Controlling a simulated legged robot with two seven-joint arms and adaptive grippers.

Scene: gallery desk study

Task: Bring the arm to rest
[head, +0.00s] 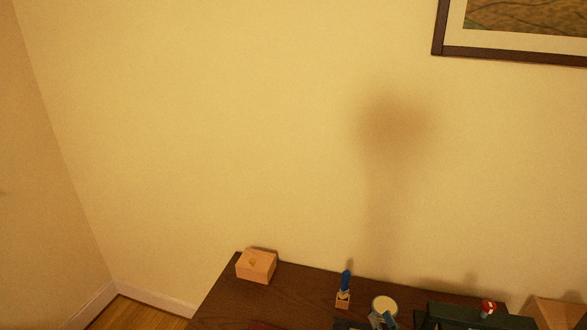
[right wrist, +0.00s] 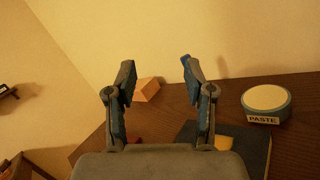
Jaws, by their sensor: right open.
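My right gripper (right wrist: 157,72) is open in the right wrist view, its two blue-padded fingers spread with nothing between them. It is over the dark wooden desk (right wrist: 236,90). The jar, with a pale lid and a PASTE label, stands right of the fingers in the right wrist view (right wrist: 266,101). My left gripper is in neither view.
A wooden box (head: 256,266) sits at the desk's far left corner. A small wooden block with a blue upright piece (head: 345,282) stands near the back edge. A dark case (head: 465,316) with a red-and-white item is at right. The wall rises behind; a framed picture (head: 520,52) hangs above.

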